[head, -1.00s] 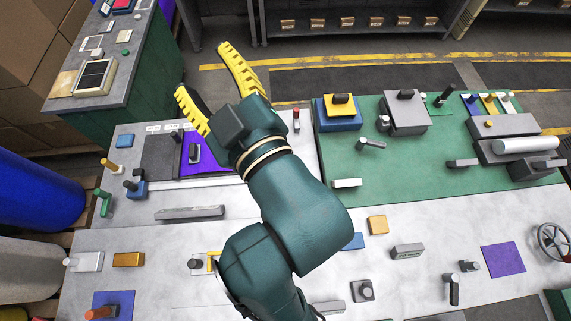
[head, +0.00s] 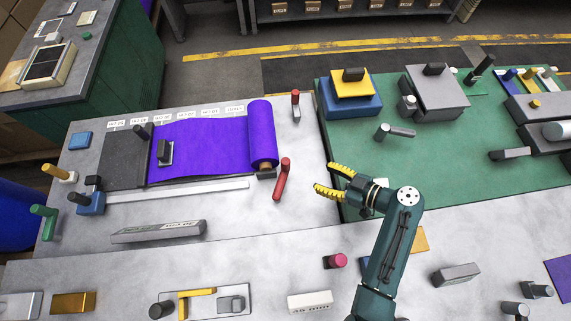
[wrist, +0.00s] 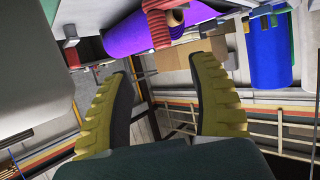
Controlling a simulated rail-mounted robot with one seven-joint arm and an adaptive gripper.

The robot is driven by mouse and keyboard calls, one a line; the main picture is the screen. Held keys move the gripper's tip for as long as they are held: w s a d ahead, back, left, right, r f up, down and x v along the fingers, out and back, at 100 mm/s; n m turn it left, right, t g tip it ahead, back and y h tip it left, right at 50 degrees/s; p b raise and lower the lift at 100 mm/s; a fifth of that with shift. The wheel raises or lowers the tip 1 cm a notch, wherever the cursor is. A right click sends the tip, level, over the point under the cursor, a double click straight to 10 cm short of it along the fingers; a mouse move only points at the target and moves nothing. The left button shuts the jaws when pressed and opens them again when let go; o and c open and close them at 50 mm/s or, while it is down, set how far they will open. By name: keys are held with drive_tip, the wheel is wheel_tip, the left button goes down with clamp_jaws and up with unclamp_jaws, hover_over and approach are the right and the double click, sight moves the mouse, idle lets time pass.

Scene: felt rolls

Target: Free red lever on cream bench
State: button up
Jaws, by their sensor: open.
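A red lever (head: 281,179) stands on the pale, cream-grey bench (head: 290,222), just right of the purple felt roll (head: 263,135). My gripper (head: 325,178) is open and empty, a short way right of the lever with its fingers pointing left toward it. In the wrist view my gripper (wrist: 160,78) shows two yellow ridged fingers spread apart. A red ridged grip (wrist: 157,26), apparently the lever's, shows beyond the fingertips in front of the purple roll (wrist: 130,38). The lever's base is hidden in the wrist view.
A smaller red lever (head: 295,104) stands behind, near the green mat (head: 440,145). A pink-red knob (head: 336,261) sits at the front. A grey bar (head: 160,231) lies left. Blue and yellow blocks (head: 350,95) stand on the mat. Bare bench lies between lever and front ledge.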

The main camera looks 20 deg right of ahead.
sight(286, 164)
drive_tip(key=b+x, duration=0.1)
drive_tip(key=x, duration=1.3)
drive_tip(key=shift+w+a+f, duration=0.15)
drive_tip(key=shift+w+a, duration=0.05)
drive_tip(key=shift+w, duration=0.05)
drive_tip(key=shift+c, duration=0.3)
drive_tip(key=shift+s, duration=0.1)
clamp_jaws()
